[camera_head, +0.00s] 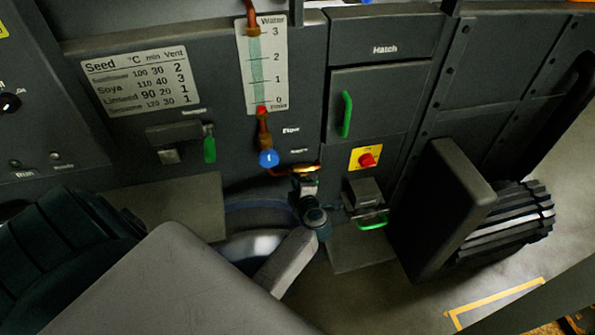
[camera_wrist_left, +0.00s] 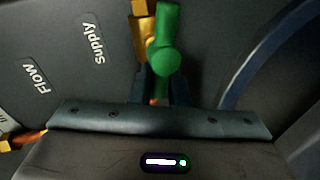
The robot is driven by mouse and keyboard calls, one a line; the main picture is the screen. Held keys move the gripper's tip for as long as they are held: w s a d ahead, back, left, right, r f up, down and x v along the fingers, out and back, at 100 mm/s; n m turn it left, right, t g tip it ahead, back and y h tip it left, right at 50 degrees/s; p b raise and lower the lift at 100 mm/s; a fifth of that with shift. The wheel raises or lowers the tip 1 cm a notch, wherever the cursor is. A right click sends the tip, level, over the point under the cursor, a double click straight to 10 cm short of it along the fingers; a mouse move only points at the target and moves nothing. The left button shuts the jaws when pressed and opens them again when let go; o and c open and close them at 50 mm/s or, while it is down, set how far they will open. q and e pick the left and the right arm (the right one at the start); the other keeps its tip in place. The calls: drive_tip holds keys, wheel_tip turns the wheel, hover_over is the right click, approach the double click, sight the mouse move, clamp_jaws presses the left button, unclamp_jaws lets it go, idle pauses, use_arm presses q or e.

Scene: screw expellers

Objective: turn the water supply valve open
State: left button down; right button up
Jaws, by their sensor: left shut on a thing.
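The water supply valve shows in the left wrist view as a green lever handle (camera_wrist_left: 165,52) with a round hub, beside a brass body (camera_wrist_left: 140,28). My left gripper (camera_wrist_left: 160,92) is shut on the lower part of the green handle, between its two dark fingers. In the head view my left gripper (camera_head: 305,178) is at the brass pipe (camera_head: 288,171) below the blue flow knob (camera_head: 268,158). The Supply label (camera_wrist_left: 96,40) is left of the valve in the wrist view. My right gripper is not in view.
A water gauge (camera_head: 253,60) stands above the blue knob. A seed table plate (camera_head: 137,80) is at the left. A ribbed motor (camera_head: 510,222) juts out at far right.

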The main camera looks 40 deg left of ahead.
use_arm(q)
drive_tip(key=shift+s+f+n+t+h, duration=0.1)
drive_tip(key=shift+f+n+t+h, duration=0.25)
drive_tip(key=shift+n, duration=0.55)
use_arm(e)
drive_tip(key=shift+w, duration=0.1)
use_arm(q)
drive_tip(key=c, duration=1.5)
unclamp_jaws()
drive_tip(key=shift+o, duration=0.2)
drive_tip(key=b+v, duration=0.1)
drive_tip(key=v, duration=0.9)
drive_tip(key=shift+s+d+b, duration=0.2)
drive_tip(key=shift+d+b, duration=0.1)
drive_tip(key=shift+b, duration=0.05)
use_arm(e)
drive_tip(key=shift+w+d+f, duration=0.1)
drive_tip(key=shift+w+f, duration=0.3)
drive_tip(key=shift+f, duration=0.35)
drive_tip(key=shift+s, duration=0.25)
